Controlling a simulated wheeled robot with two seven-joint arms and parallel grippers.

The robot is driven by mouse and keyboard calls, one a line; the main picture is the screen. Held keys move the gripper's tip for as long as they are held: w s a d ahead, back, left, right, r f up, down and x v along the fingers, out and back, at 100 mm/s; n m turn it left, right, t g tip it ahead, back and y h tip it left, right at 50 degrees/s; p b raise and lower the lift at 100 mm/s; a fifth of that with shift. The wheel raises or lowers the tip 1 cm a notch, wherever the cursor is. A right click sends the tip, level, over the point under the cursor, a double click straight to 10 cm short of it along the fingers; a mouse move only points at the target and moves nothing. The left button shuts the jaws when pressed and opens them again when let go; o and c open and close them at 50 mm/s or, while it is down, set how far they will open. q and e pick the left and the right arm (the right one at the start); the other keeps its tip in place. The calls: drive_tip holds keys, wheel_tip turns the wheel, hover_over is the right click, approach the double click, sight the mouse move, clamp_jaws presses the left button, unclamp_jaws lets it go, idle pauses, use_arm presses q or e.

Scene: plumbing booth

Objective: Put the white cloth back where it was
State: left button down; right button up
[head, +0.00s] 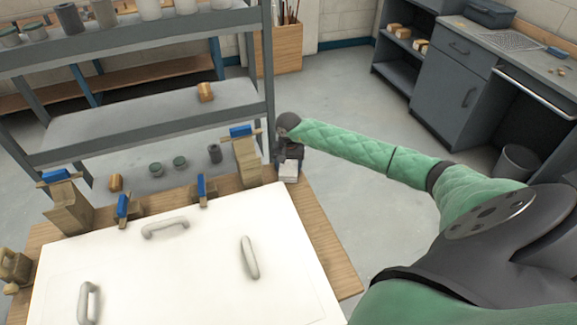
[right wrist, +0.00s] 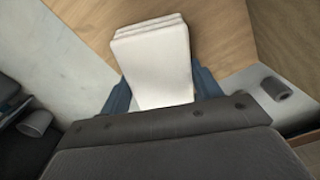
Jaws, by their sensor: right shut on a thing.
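The white cloth (head: 288,172) is a small folded, layered block at the far right corner of the wooden table. In the right wrist view the cloth (right wrist: 152,55) sits between the two blue fingers of my right gripper (right wrist: 160,90). My right gripper (head: 289,158) is shut on it in the head view, with the arm reaching in from the right. The cloth's far end overlaps the wood in the wrist view; I cannot tell whether it touches the table. My left gripper is not in view.
The wooden table (head: 327,250) carries a large white panel (head: 200,275) with grey handles. Blue-topped clamps and a wooden block (head: 247,160) stand along its back edge, close to my right gripper. A grey shelf rack (head: 150,120) stands behind. Open floor lies right of the table.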

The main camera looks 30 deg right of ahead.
sight(289, 165)
drive_tip(key=o, duration=0.9)
drive_tip(key=shift+r, duration=0.3)
drive_tip(key=shift+r+b, duration=0.65)
drive_tip(key=shift+r, duration=0.55)
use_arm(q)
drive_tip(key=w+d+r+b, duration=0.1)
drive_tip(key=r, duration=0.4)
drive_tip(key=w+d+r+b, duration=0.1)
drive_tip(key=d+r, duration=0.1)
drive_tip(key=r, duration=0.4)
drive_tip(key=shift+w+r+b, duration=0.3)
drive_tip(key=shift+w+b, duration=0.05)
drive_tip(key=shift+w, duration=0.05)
use_arm(e)
wheel_tip(289, 165, up, 9)
drive_tip(key=shift+r, duration=0.1)
